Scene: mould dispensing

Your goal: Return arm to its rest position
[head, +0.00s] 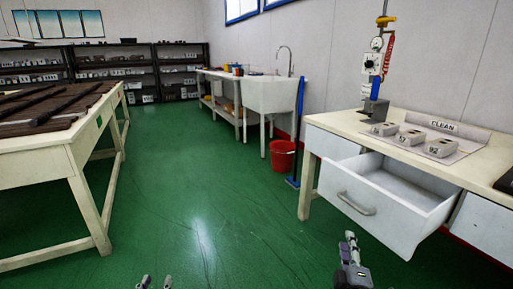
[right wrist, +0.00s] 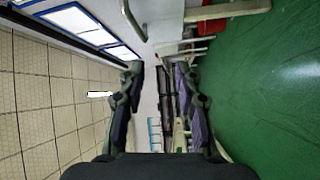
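My left gripper (head: 156,283) shows only as two fingertips at the bottom edge of the head view. They stand apart with nothing between them; the rest of it is cut off. My right gripper (head: 350,262) is low in the head view, in front of the open drawer (head: 378,195) and apart from it, seen over the green floor. In the right wrist view my right gripper (right wrist: 159,78) has its two dark fingers spread wide, with no object between them.
The drawer juts out from the cream workbench (head: 335,122) at right. Grey mould blocks (head: 412,137) and a dispensing stand (head: 376,75) are on the bench. A red bucket (head: 283,157) stands behind. A wooden table (head: 40,150) is at left. The green floor (head: 190,200) between is clear.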

